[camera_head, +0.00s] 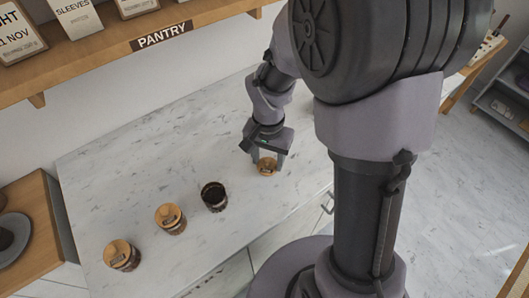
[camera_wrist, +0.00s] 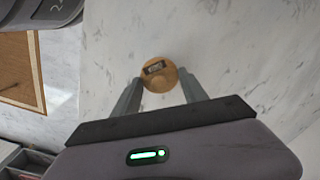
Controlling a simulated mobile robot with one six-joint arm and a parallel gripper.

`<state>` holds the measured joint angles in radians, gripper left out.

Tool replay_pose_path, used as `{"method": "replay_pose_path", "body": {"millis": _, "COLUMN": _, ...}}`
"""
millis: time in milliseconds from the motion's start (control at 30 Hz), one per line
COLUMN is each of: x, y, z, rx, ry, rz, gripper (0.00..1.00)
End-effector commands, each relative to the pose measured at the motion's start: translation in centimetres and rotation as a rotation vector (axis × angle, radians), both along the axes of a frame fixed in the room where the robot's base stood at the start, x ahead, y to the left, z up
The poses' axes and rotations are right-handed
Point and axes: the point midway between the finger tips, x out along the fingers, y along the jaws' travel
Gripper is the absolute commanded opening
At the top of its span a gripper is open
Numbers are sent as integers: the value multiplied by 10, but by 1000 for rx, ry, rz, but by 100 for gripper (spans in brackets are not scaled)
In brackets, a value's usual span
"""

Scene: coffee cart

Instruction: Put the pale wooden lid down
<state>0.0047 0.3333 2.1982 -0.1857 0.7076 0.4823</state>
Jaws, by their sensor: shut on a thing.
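The pale wooden lid (camera_head: 267,166) is a small round disc with a dark label on top. My gripper (camera_head: 268,160) points down over the marble counter and is shut on the lid. In the wrist view the lid (camera_wrist: 158,74) sits between the two grey fingertips (camera_wrist: 160,84). I cannot tell whether the lid touches the counter. An open jar (camera_head: 214,196) with dark contents stands to the left of my gripper, without a lid.
Two jars with wooden lids, one nearer (camera_head: 170,218) and one farther left (camera_head: 121,255), stand on the counter (camera_head: 130,170). A pantry shelf (camera_head: 120,50) with cards runs along the wall above. Marble around the lid is clear.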

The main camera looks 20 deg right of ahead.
Motion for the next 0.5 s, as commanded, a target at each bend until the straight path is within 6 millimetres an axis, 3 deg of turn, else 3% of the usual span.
{"method": "replay_pose_path", "body": {"millis": 33, "x": -1, "y": 0, "z": -16, "rx": 0, "ry": 4, "rz": 0, "gripper": 12}}
{"method": "replay_pose_path", "body": {"millis": 67, "x": -1, "y": 0, "z": -20, "rx": 0, "ry": 2, "rz": 0, "gripper": 12}}
{"method": "replay_pose_path", "body": {"millis": 433, "x": -1, "y": 0, "z": -23, "rx": 1, "ry": 1, "rz": 0, "gripper": 12}}
{"method": "replay_pose_path", "body": {"millis": 467, "x": -1, "y": 0, "z": -22, "rx": 1, "ry": 1, "rz": 0, "gripper": 57}}
{"method": "replay_pose_path", "body": {"millis": 500, "x": -1, "y": 0, "z": -21, "rx": 1, "ry": 1, "rz": 0, "gripper": 64}}
